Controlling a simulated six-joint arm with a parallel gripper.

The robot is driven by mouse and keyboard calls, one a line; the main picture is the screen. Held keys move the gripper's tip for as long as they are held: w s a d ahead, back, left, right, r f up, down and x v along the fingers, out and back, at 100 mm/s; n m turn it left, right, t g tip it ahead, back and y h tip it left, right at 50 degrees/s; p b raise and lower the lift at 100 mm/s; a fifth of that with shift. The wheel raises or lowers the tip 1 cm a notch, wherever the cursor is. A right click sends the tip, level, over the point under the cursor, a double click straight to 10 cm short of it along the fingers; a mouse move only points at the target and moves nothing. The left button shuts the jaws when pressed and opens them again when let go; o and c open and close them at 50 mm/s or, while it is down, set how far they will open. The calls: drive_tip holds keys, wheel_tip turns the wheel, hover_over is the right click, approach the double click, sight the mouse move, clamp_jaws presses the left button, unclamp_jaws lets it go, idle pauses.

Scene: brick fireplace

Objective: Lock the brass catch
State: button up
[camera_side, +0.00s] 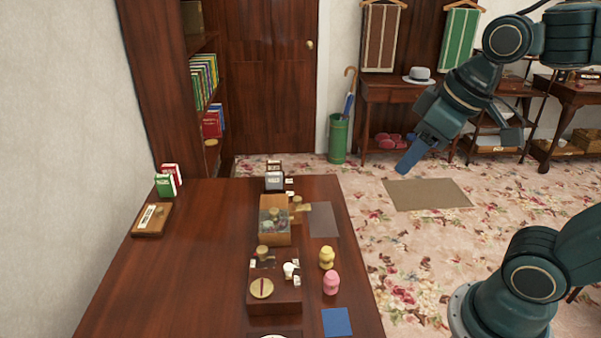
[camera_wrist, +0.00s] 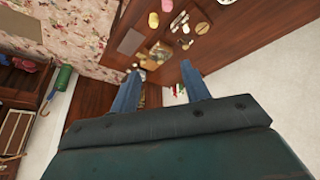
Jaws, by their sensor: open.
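I cannot tell for certain which fitting is the brass catch. Small brass-coloured parts show on the wooden box with a clear front (camera_side: 275,235), on the dark brown box (camera_side: 274,306) in front of it, and on the small wooden board (camera_side: 143,232) at the table's left edge. A round brass disc with a dark red bar (camera_side: 262,288) is on top of the dark box. My gripper (camera_side: 408,163) is up in the air to the right of the table, well away from these things. In the wrist view its two blue fingers (camera_wrist: 160,88) are apart with nothing between them.
On the dark wooden table (camera_side: 185,285) stand a yellow figure (camera_side: 327,258) and a pink figure (camera_side: 331,283), near a grey mat (camera_side: 323,220) and a blue square (camera_side: 337,322). Red and green card boxes (camera_side: 166,185) stand at the back left. The left-middle tabletop is clear.

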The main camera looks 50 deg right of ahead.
drive_tip(key=w+d+r+n+g, duration=0.1)
drive_tip(key=w+d+r+n, duration=0.15)
drive_tip(key=w, duration=0.85)
drive_tip(key=n+g, duration=0.4)
drive_tip(key=n, duration=0.4)
hover_over(297, 198)
wheel_tip(297, 198, down, 20)
drive_tip(key=r, duration=0.1)
drive_tip(key=shift+f, duration=0.3)
drive_tip(key=shift+f, duration=6.85)
